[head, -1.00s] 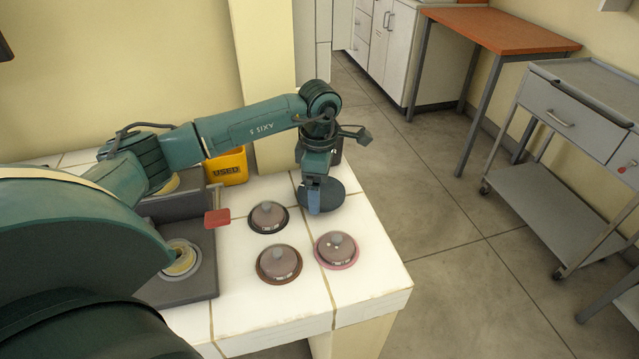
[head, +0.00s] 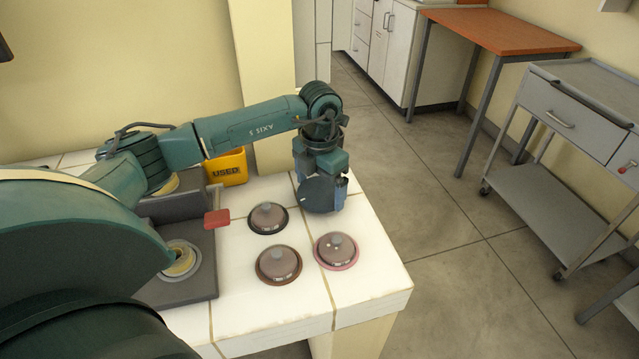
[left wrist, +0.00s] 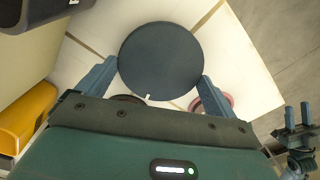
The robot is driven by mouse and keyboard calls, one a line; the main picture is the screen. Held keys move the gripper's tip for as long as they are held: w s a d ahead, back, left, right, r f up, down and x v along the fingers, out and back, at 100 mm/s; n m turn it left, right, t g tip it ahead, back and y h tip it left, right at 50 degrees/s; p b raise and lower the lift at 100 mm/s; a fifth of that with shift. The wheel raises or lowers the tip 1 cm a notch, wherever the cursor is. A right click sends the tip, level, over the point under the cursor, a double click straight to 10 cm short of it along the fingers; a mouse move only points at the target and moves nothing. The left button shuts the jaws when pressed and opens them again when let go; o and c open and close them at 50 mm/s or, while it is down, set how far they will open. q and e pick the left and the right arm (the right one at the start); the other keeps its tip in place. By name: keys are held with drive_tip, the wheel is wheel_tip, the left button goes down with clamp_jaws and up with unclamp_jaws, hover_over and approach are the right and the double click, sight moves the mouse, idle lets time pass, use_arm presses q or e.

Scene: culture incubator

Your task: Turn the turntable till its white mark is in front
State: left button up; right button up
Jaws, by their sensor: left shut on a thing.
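The turntable is a dark round disc (head: 316,197) near the far right corner of the white tiled bench. My left gripper (head: 322,190) points down at it and is shut on its rim. In the left wrist view the disc (left wrist: 160,60) lies between the two blue fingers (left wrist: 160,82), one at each side. The white mark (left wrist: 149,97) shows on the rim nearest the gripper's palm. In the head view the gripper hides part of the disc. My right gripper (left wrist: 297,116) shows at the right edge of the left wrist view, its fingers apart and empty.
Several round lidded dishes stand close in front of the turntable: a black-rimmed one (head: 268,217), a brown-rimmed one (head: 278,265) and a pink-rimmed one (head: 336,251). A yellow bin (head: 227,168) marked USED and a red tab (head: 217,218) are to the left.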

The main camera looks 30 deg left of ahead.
use_arm(q)
drive_tip(key=n, duration=0.4)
drive_tip(key=shift+r+n, duration=0.1)
drive_tip(key=shift+n, duration=0.2)
drive_tip(key=n+p, duration=0.1)
drive_tip(key=n, duration=0.1)
drive_tip(key=shift+w+d+n, duration=0.1)
drive_tip(key=shift+n, duration=0.2)
drive_tip(key=n, duration=0.4)
drive_tip(key=shift+p, duration=0.4)
drive_tip(key=shift+d+n, duration=0.1)
drive_tip(key=shift+n, duration=1)
drive_tip(key=shift+n+p, duration=0.3)
drive_tip(key=shift+n, duration=0.2)
use_arm(e)
drive_tip(key=shift+s+d+r, duration=0.15)
drive_tip(key=shift+d+r, duration=0.05)
drive_tip(key=shift+d, duration=0.1)
use_arm(q)
drive_tip(key=shift+w, duration=0.1)
use_arm(e)
drive_tip(key=shift+r, duration=0.1)
use_arm(q)
drive_tip(key=o, duration=0.7)
drive_tip(key=shift+c, duration=0.2)
